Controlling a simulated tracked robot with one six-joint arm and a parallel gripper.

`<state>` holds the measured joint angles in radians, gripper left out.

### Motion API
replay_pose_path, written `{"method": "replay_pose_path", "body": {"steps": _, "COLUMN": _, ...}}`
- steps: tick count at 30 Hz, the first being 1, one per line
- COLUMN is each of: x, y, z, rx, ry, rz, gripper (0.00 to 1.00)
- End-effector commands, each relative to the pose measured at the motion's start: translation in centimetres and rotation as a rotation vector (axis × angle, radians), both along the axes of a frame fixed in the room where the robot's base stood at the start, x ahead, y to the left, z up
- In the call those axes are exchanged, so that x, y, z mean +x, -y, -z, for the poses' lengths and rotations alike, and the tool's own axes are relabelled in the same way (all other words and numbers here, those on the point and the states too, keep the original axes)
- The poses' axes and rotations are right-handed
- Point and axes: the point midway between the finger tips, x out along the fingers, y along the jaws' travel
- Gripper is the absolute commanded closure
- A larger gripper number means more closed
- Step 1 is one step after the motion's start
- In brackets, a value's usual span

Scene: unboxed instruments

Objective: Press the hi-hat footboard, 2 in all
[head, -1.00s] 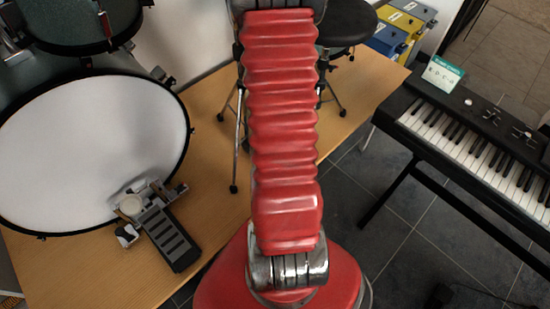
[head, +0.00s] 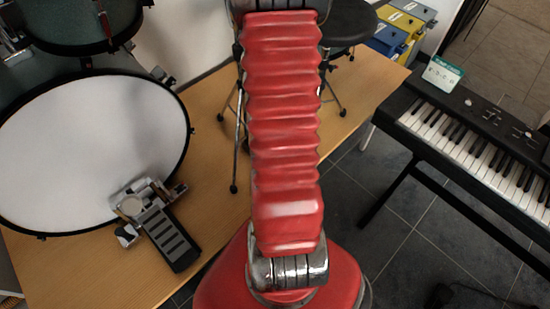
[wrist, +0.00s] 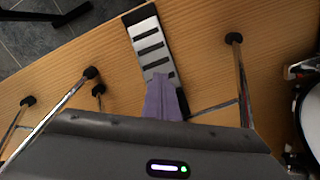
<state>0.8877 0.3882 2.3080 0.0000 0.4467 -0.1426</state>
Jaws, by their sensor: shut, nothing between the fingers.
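The hi-hat footboard (wrist: 148,42), a pale plate with dark bars and a dark end, lies between metal stand legs in the wrist view. My gripper (wrist: 163,82) has its purple fingers shut and empty. The fingers overlap the near end of the footboard in the picture. I cannot tell whether they touch it or hover above it. The near end of the footboard is hidden behind the fingers and the wrist housing. In the head view my red arm hides the footboard and the gripper.
Metal stand legs with black feet (wrist: 233,39) flank the footboard. A bass drum (head: 95,150) with its own pedal (head: 170,237) stands left on the wooden platform (head: 110,270). A keyboard (head: 480,140) stands right. A black round seat (head: 347,22) is behind my arm.

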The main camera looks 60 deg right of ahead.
Motion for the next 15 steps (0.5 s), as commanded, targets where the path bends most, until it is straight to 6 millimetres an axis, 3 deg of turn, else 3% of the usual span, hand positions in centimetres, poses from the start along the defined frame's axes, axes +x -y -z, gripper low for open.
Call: {"method": "replay_pose_path", "body": {"steps": 15, "x": 0.05, "y": 0.07, "z": -0.39, "rx": -0.001, "ry": 0.001, "rz": 0.000, "gripper": 1.00}}
